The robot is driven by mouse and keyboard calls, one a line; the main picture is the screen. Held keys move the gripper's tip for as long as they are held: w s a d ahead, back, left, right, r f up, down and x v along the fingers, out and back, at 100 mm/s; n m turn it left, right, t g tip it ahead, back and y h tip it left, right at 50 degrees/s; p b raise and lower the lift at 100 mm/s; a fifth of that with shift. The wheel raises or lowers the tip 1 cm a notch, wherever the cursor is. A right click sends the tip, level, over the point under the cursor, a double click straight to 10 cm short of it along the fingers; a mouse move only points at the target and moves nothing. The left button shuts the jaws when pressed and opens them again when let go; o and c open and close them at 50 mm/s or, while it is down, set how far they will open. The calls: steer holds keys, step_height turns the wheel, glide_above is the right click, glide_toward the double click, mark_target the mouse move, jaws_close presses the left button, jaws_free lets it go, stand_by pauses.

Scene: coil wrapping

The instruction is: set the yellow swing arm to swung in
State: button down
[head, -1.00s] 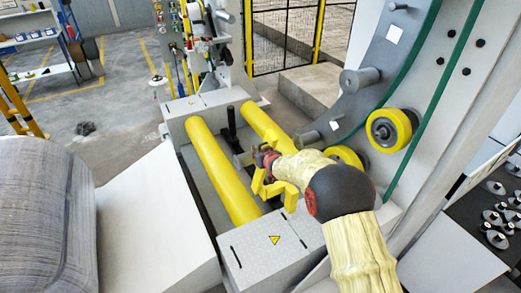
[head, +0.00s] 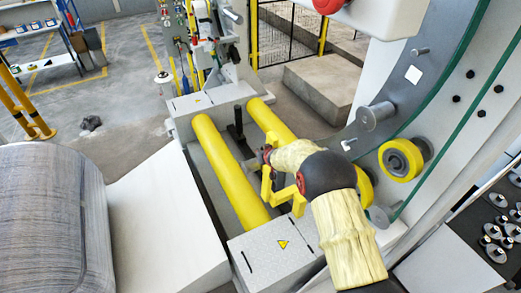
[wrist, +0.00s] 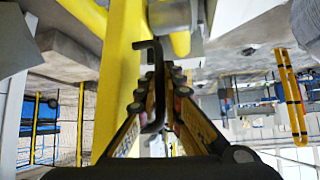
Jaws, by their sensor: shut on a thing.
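My gripper (head: 264,157) is at the right roller, small and partly hidden by my wrist. In the wrist view my gripper (wrist: 160,112) is shut on a black bent handle (wrist: 151,75). A broad yellow bar (wrist: 122,75) stands just behind and left of the handle; I cannot tell whether it is the swing arm or a roller.
The left yellow roller (head: 228,170) and right yellow roller (head: 270,118) lie in a grey bed. A black post (head: 237,132) stands between them. A grey ring frame (head: 400,100) with a yellow wheel (head: 401,159) rises at right. A wrapped coil (head: 50,220) is at left.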

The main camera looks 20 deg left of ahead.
steer(key=shift+w+a+r, duration=0.2)
steer(key=shift+a+r, duration=0.05)
steer(key=shift+r, duration=0.1)
steer(key=c, duration=2.4)
jaws_free()
steer(key=shift+o, duration=0.9)
steer(key=shift+w+a+f, duration=0.15)
steer(key=shift+f, duration=0.15)
steer(key=shift+r, duration=0.1)
steer(key=shift+s+d, duration=0.2)
steer(key=v, duration=1.1)
steer(key=shift+s+d+r, duration=0.15)
steer(key=shift+d+r, duration=0.05)
steer(key=shift+r, duration=0.1)
